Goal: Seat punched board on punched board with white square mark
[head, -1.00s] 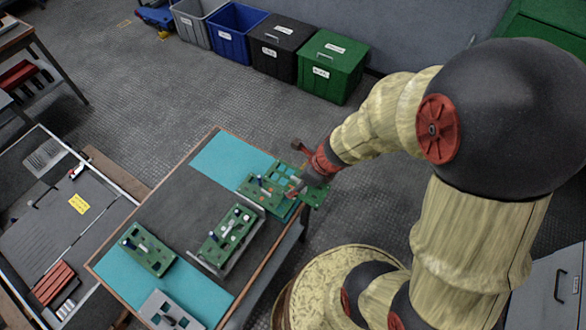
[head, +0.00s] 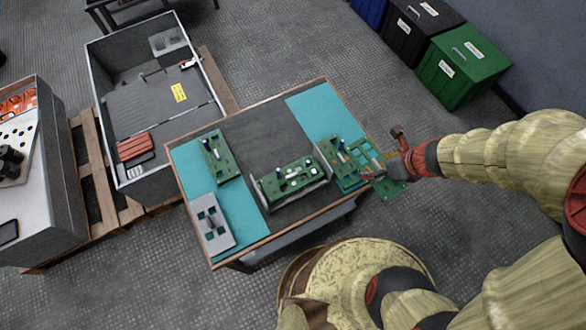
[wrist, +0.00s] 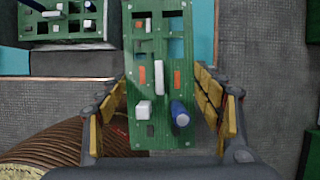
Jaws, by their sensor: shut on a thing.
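My gripper (wrist: 160,110) has its padded fingers on both sides of a green punched board (wrist: 155,125) with square holes, orange strips, white parts and a blue cylinder. In the head view my gripper (head: 388,168) is at the table's right end, with green board (head: 392,186) beneath it reaching past the edge. Beside it is green board with blue and white parts (head: 337,160) over the teal mat; I cannot tell whether these are separate boards. Another green punched board (head: 285,187) with white parts sits in a grey holder (head: 262,200). I cannot make out which bears the white square mark.
Another green board (head: 216,165) lies on the left teal mat (head: 190,170). A grey plate with square openings (head: 221,238) lies at the front left. Bare dark tabletop (head: 260,135) is clear behind the holder. Green (head: 462,65) and black bins stand beyond the table.

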